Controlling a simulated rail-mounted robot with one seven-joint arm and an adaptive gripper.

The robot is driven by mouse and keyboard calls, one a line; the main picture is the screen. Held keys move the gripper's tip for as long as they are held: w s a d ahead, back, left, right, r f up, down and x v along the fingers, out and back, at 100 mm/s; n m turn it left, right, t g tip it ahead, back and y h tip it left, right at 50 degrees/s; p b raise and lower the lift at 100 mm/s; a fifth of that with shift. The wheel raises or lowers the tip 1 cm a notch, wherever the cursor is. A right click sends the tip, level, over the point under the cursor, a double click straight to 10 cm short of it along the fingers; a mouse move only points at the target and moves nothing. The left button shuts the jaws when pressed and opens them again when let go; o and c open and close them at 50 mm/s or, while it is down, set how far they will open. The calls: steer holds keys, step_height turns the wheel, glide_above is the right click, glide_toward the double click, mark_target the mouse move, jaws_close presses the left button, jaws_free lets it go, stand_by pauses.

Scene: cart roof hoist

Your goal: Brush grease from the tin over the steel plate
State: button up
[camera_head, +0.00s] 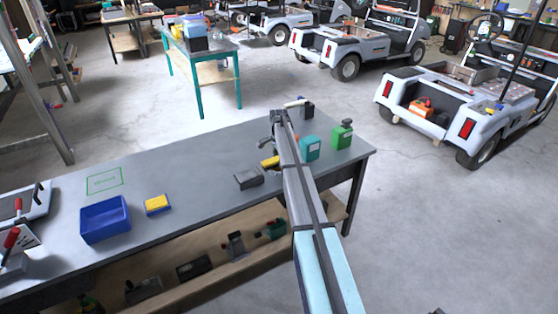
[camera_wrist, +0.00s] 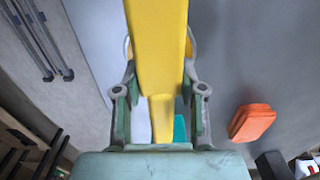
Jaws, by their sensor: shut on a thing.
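My gripper (camera_wrist: 161,92) is shut on a long yellow thing, seen close up in the wrist view. The yellow thing (camera_wrist: 158,40) runs up out of the top of that view; its far end and any bristles are out of sight. In the head view a yellow piece (camera_head: 270,162) shows just left of my arm, above the workbench; the arm hides much around it. A dark grey block (camera_head: 248,179) lies on the bench to its lower left; I cannot tell whether it is the steel plate. No grease tin can be made out for certain.
A green marked outline (camera_head: 104,181) lies on bare bench top. An orange case (camera_wrist: 250,122) shows right in the wrist view.

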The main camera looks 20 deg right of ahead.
steer(key=shift+f, duration=0.6)
stand_by(1.1)
steer(key=shift+r, duration=0.15)
steer(key=shift+r+p, duration=1.1)
steer(key=shift+r, duration=2.3)
steer(key=shift+a, duration=0.1)
